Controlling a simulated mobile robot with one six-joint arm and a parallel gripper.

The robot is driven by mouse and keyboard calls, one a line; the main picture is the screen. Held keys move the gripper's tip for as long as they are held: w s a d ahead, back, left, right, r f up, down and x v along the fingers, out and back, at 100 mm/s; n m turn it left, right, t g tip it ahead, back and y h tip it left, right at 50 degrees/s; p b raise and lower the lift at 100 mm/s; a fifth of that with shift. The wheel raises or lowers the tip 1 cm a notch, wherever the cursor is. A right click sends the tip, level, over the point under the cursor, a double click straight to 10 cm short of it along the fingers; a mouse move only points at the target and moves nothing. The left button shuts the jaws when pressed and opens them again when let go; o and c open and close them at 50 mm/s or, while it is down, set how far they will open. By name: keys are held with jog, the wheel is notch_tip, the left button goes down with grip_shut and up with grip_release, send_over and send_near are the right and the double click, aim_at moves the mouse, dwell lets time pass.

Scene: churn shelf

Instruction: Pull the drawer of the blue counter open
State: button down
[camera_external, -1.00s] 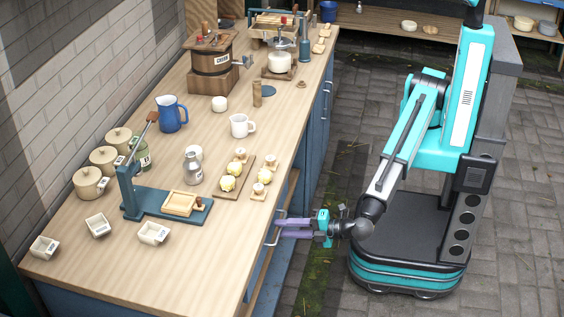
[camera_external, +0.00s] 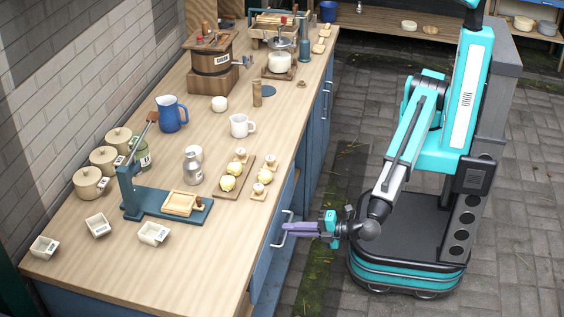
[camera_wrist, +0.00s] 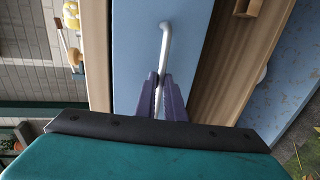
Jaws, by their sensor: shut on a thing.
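The blue counter has a long wooden top (camera_external: 235,220) and a blue drawer front (camera_external: 265,262) on its right side, which also shows in the wrist view (camera_wrist: 135,45). The drawer front stands out from under the top's edge. A pale metal bar handle (camera_external: 284,232) is on it; in the wrist view the handle (camera_wrist: 164,45) runs down between my fingers. My gripper (camera_external: 290,229) has purple fingers and is shut on the handle; it also shows in the wrist view (camera_wrist: 160,95). The drawer's inside is hidden from both views.
Paved floor (camera_external: 325,280) lies between counter and my base.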

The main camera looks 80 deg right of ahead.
jog(key=f+b+v, duration=0.2)
jog(key=v, duration=1)
jog(key=s+f+b+v, duration=0.1)
jog(key=f+b+v, duration=0.1)
jog(key=v, duration=1.1)
jog(key=shift+f, duration=0.6)
jog(key=c, duration=1.9)
grip_release()
jog(key=shift+o, duration=0.2)
jog(key=shift+s, duration=0.15)
jog(key=s+r, duration=0.4)
jog(key=r, duration=0.4)
jog(key=shift+s, duration=0.3)
